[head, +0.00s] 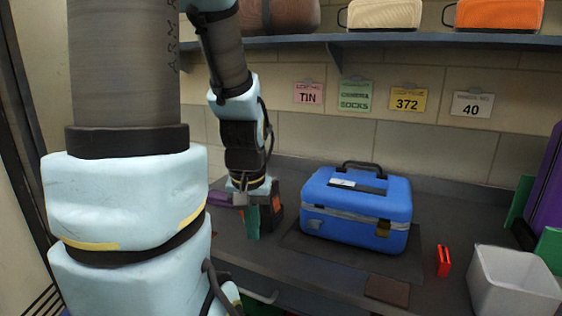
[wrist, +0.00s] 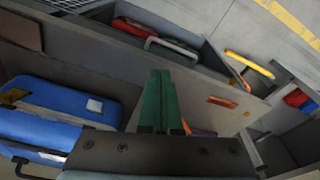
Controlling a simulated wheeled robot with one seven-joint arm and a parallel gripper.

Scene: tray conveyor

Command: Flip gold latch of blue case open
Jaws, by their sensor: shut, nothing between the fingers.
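The blue case (head: 340,216) stands shut on a dark mat on the counter, with a black handle on its lid and a grey band around its seam. A small gold latch (head: 383,228) shows on its front toward the right; whether it is flipped is too small to tell. My gripper (head: 252,228) hangs fingers-down to the left of the case, apart from it. Its green fingers (wrist: 160,105) are together and empty in the wrist view. There the blue case (wrist: 65,102) lies to the left of the fingers, and the gold latch cannot be made out.
A red object (head: 443,261) and a white bin (head: 512,284) stand right of the case. A brown flat patch (head: 387,290) lies in front. A shelf (head: 450,39) holding cases runs above the wall signs. An open drawer with a handle (wrist: 170,46) shows below the counter.

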